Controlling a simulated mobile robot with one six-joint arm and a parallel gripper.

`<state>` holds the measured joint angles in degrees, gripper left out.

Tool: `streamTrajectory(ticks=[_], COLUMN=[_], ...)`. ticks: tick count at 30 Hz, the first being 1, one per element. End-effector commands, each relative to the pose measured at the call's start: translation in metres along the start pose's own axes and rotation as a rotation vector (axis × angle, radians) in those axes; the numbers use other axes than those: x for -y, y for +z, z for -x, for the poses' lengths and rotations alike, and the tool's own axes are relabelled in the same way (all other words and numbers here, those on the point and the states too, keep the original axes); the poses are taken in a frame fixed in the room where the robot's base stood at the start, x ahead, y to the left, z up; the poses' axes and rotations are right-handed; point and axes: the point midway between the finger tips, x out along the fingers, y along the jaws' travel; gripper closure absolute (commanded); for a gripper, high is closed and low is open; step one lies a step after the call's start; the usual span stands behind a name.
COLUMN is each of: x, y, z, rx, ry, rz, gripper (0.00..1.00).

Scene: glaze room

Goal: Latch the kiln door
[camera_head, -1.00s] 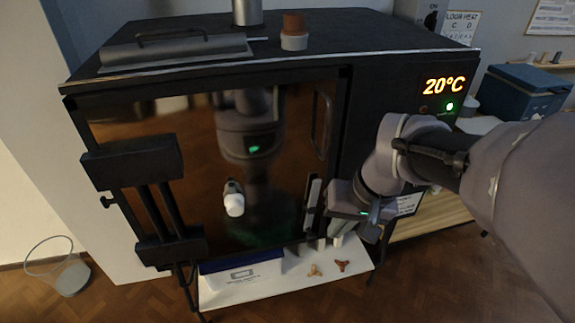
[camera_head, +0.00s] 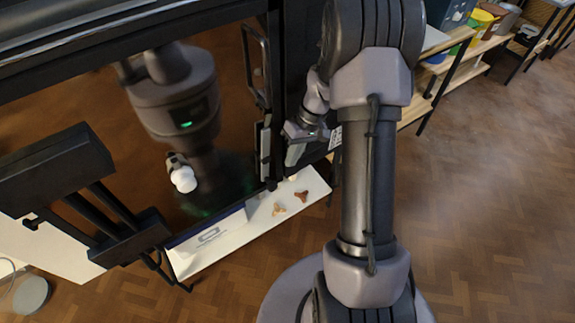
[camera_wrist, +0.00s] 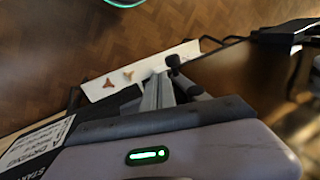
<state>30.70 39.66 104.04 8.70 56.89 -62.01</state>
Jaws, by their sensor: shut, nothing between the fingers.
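The kiln door (camera_head: 95,110) is a dark, glossy panel on the left of the head view and looks flush in its black frame. It has a bar handle (camera_head: 255,65) near its right edge. Below that is an upright latch lever (camera_head: 265,150) with a pale strip. My gripper (camera_head: 292,153) is just right of the lever at the door's edge; whether it touches is not clear. In the wrist view, the grey fingers (camera_wrist: 158,92) are together and empty, beside a dark round-ended piece (camera_wrist: 173,62), perhaps the lever's end.
A white shelf (camera_head: 185,264) under the kiln holds a white-and-blue box (camera_head: 208,234) and small brown three-armed pieces (camera_head: 300,196). A black hinge block (camera_head: 55,170) juts out at left. Wooden shelving (camera_head: 465,65) stands at upper right. The floor at right is clear.

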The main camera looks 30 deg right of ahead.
Motion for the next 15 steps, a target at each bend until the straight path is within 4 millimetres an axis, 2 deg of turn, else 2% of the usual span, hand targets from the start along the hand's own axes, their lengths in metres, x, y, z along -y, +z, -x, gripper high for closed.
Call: streamTrajectory(ticks=[1,6,10,15], x=[-0.001,-0.001,-0.001,0.000], y=[0.001,0.001,0.001,0.000], z=[-0.014,-0.050,-0.070,-0.082], rx=[0.003,0.003,0.002,0.000], ry=[-0.001,-0.001,0.000,0.001], rz=[0.000,0.000,0.001,0.000], gripper=[1.00,1.00,1.00,1.00])
